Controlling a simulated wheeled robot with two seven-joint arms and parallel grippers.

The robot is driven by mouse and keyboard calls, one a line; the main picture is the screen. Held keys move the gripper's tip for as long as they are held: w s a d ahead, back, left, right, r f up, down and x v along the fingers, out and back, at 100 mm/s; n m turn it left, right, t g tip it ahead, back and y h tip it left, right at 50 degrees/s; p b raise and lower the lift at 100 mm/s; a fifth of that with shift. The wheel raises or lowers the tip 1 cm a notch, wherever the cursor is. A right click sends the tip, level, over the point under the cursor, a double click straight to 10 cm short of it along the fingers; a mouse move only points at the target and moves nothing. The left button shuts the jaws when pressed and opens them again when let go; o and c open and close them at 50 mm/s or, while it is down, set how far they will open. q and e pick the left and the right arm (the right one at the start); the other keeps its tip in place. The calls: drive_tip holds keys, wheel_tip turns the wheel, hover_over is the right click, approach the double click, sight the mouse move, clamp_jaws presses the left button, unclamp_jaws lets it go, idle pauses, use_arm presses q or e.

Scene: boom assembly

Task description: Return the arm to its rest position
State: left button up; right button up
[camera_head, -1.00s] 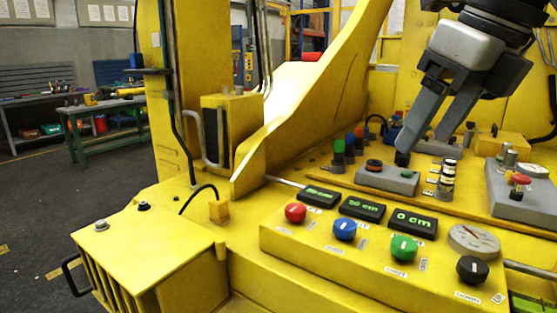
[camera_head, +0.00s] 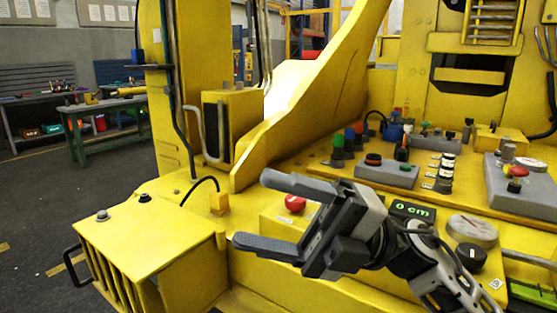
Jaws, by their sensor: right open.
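My right gripper (camera_head: 266,213) is in front of the yellow control panel at the lower middle of the head view. Its two grey fingers point left, spread wide with nothing between them. The wrist and arm come in from the lower right and cover much of the panel. The red knob (camera_head: 295,203) shows just beyond the fingers. One green display (camera_head: 413,210) reads 0 cm above the wrist. My left gripper is not in view.
A round gauge (camera_head: 472,230) and a black knob (camera_head: 471,257) sit right of my wrist. Behind are a grey button box (camera_head: 387,173), several coloured levers (camera_head: 349,139) and another grey box (camera_head: 522,185). A yellow box with a handle (camera_head: 150,245) is at left. Open floor (camera_head: 45,200) lies farther left.

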drive_tip(key=w+d+f+m+t+h, duration=0.2)
drive_tip(key=d+f+m+t+h, duration=0.15)
drive_tip(key=f+m+t, duration=0.6)
drive_tip(key=w+d+f+m+t+h+b, duration=0.1)
drive_tip(key=w+d+f+m+t+h, duration=0.15)
drive_tip(key=f+m+t+h, duration=0.65)
drive_tip(key=w+d+f+m+t+h, duration=0.15)
drive_tip(key=d+f+m+t, duration=0.3)
drive_tip(key=m, duration=0.85)
drive_tip(key=s+d+f+m+g+h, duration=0.2)
drive_tip(key=s+f, duration=0.4)
drive_tip(key=f, duration=0.4)
drive_tip(key=s+d+f+m+g+h+b, duration=0.1)
drive_tip(key=s+f+m+g, duration=0.3)
drive_tip(key=f, duration=0.6)
drive_tip(key=s+g+h, duration=0.1)
drive_tip(key=s+g, duration=0.1)
drive_tip(key=s, duration=0.1)
drive_tip(key=shift+s+d, duration=0.15)
drive_tip(key=shift+d, duration=0.25)
